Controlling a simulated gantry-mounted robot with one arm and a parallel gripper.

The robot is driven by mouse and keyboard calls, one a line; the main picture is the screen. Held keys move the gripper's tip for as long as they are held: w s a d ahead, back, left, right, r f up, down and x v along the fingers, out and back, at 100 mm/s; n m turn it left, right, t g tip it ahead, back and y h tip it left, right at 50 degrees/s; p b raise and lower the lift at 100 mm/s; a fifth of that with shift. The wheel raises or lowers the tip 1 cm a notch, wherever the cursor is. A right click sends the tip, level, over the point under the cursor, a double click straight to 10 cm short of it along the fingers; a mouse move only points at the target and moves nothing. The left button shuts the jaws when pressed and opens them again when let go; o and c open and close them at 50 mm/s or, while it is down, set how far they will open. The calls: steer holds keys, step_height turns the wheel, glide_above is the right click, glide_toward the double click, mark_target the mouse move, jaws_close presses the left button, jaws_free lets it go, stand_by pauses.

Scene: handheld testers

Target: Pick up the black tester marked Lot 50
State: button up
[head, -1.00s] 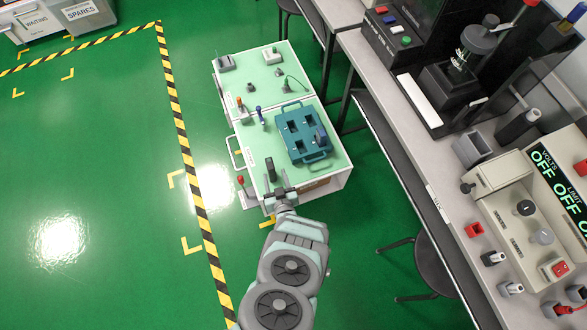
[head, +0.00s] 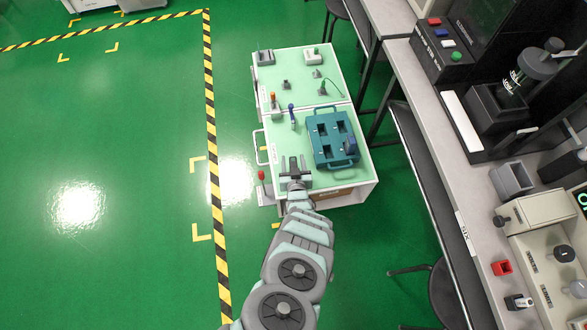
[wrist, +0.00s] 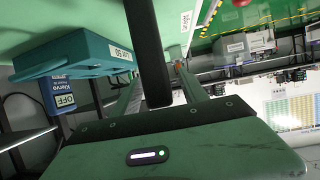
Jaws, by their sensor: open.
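The black tester (head: 293,164) stands near the front left of the mint trolley top. In the wrist view it is a dark upright bar (wrist: 148,50) between my fingers. My gripper (head: 294,170) is open around it; I cannot tell whether either finger touches it. No marking on the tester is readable. A "Lot 50" label shows on the side of the teal tray (head: 323,120), at left in the wrist view (wrist: 72,52). The tray has several slots, and a blue tester (head: 350,147) stands at its right.
Blue (head: 292,112) and orange-topped (head: 273,100) items stand left of the tray. A grey bench (head: 440,190) with equipment runs along the right. The green floor at left is open.

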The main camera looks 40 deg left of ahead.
steer(key=shift+w+a+f, duration=0.4)
steer(key=shift+a, duration=0.1)
jaws_close()
stand_by(0.3)
